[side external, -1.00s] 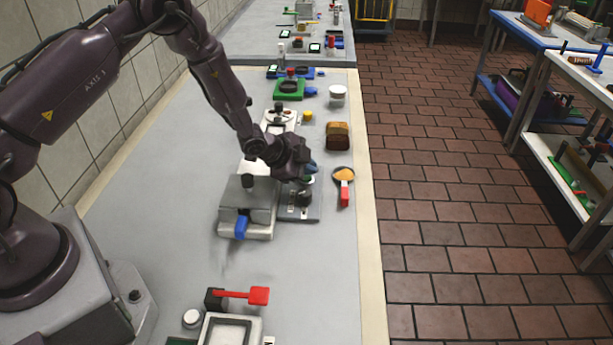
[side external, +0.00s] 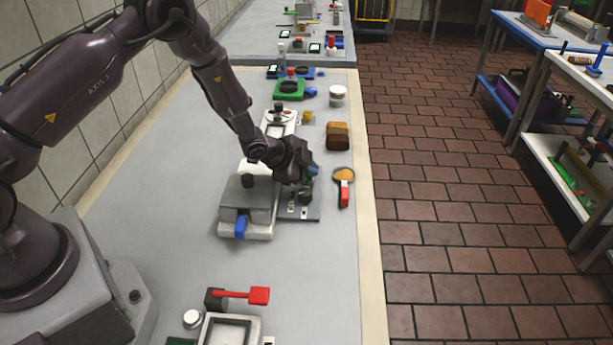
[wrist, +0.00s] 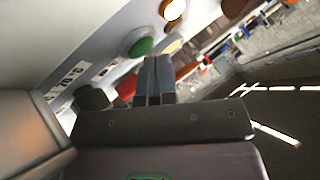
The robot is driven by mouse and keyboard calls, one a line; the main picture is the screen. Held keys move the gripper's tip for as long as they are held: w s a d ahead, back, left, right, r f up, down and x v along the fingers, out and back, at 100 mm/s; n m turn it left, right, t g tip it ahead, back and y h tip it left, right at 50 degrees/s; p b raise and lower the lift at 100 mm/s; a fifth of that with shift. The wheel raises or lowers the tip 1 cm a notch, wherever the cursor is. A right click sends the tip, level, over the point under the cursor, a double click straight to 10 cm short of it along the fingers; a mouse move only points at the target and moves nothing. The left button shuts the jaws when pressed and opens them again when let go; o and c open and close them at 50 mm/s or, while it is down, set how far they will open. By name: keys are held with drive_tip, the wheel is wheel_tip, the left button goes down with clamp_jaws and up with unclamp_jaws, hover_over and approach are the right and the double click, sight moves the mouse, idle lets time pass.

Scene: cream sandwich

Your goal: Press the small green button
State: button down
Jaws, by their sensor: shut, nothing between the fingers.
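The small green button (wrist: 141,46) is a round cap on a pale panel (wrist: 105,78) in the wrist view. My gripper (wrist: 157,60) is shut and empty. Its blue-grey fingertips are just right of and below the button in that view; I cannot tell whether they touch it. In the side view my gripper (side external: 313,170) hangs low over the grey plate (side external: 300,213) beside the white and grey machine (side external: 248,205). The green button is hidden there behind my gripper.
A black knob (side external: 305,195) stands on the plate close to my gripper; another round red-rimmed, pale-faced part (wrist: 172,9) is near the button. A red-handled scoop (side external: 344,185) and a brown block (side external: 338,136) lie to the right.

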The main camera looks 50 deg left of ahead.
drive_tip(key=shift+s+a+f, duration=0.35)
drive_tip(key=shift+s+f, duration=0.1)
drive_tip(key=shift+f, duration=0.1)
drive_tip(key=shift+s+a+r, duration=0.15)
drive_tip(key=shift+s+r, duration=0.1)
drive_tip(key=shift+r, duration=0.65)
drive_tip(key=shift+w+d+r, duration=0.1)
drive_tip(key=shift+d+r, duration=0.05)
drive_tip(key=shift+r, duration=1.15)
drive_tip(key=shift+w+d+r, duration=0.1)
drive_tip(key=shift+d+r, duration=0.05)
drive_tip(key=shift+r, duration=1.15)
